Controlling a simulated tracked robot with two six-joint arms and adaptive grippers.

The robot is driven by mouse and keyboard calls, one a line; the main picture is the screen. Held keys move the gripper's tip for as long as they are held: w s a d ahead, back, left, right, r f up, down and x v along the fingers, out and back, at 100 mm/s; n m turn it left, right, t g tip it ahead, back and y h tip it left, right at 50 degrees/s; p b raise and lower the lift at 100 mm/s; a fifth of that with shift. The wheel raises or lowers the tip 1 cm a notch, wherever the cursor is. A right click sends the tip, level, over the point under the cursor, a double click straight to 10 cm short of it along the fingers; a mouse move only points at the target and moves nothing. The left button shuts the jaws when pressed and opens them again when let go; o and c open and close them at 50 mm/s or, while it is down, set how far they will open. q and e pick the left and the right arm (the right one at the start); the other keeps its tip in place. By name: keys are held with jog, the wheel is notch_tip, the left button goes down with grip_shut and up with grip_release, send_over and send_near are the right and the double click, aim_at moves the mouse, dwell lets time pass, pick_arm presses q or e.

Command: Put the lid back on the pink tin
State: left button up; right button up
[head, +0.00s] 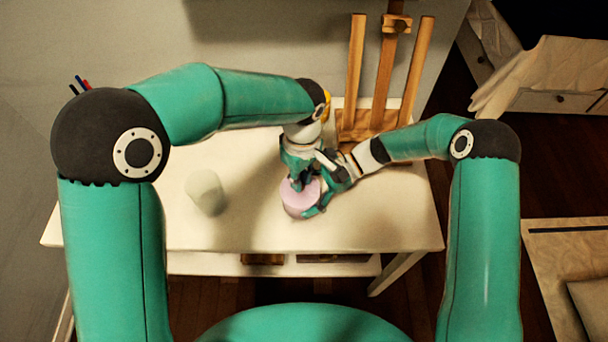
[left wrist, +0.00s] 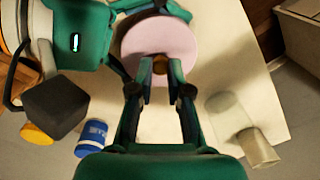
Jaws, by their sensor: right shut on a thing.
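The pink tin (head: 301,203) stands near the middle of the white table. In the left wrist view its round pink top (left wrist: 150,40) shows with a small brown knob (left wrist: 160,66); I cannot tell whether the lid is fully seated. My left gripper (head: 298,182) is above the tin, pointing down. In the left wrist view its fingers (left wrist: 161,78) stand either side of the knob, apart, with slight gaps. My right gripper (head: 318,197) is shut on the pink tin from the right side. The tin's wall is largely hidden by both grippers.
A pale cylinder (head: 205,192) stands on the table to the left. A wooden easel (head: 375,120) stands at the back right. The left wrist view also shows a blue-and-white can (left wrist: 92,136) and a dark block (left wrist: 56,105). The table's front left is clear.

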jog(key=shift+r, duration=0.1)
pick_arm(q)
jog(key=shift+r, duration=2)
pick_arm(e)
jog(key=o, duration=1.5)
jog(key=shift+d, duration=0.1)
